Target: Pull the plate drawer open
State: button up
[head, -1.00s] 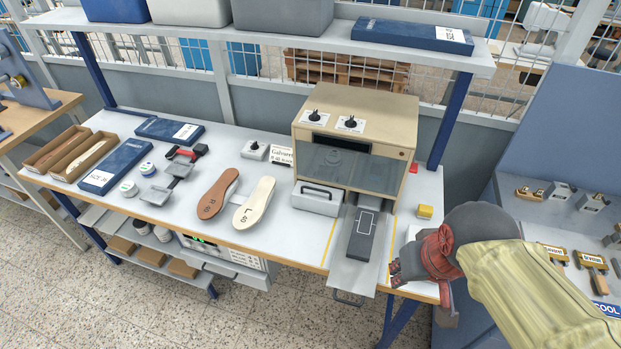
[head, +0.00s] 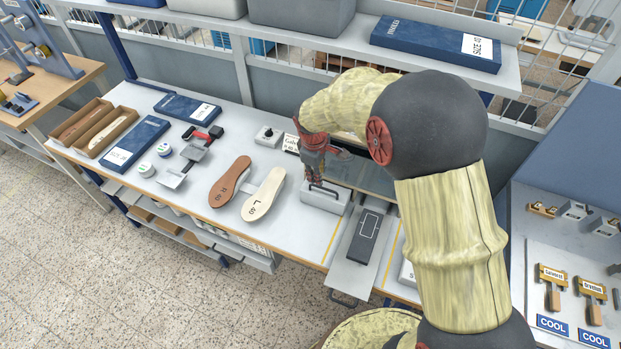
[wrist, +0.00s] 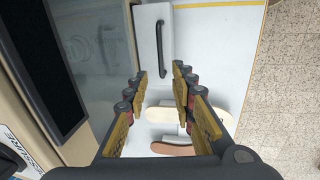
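My gripper (head: 314,177) is just above and behind the handle in the head view. In the wrist view my gripper (wrist: 160,72) is open and empty, its two fingers apart on either side of the handle's line. I cannot tell whether it touches the drawer. My arm hides most of the machine.
Right of the drawer a grey sliding tray (head: 351,271) sticks out past the table edge, bearing a dark plate (head: 368,232). Brown (head: 230,182) and cream (head: 264,194) insoles lie left of the drawer. A shelf (head: 300,37) hangs above the machine.

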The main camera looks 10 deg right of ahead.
aim_at(320, 187)
jog(key=shift+w+d+f+b, duration=0.1)
jog(key=shift+w+d+f, duration=0.1)
jog(key=shift+f, duration=1.05)
jog(key=shift+w+d+f+b, duration=0.1)
jog(key=shift+w+d+f, duration=0.05)
jog(key=shift+f, duration=1.1)
jog(key=shift+w+d+f+b, duration=0.1)
jog(key=shift+w+d+f, duration=0.1)
jog(key=shift+f, duration=1.05)
jog(key=shift+c, duration=1.2)
jog(key=c, duration=0.4)
jog(key=shift+a, duration=0.1)
grip_shut()
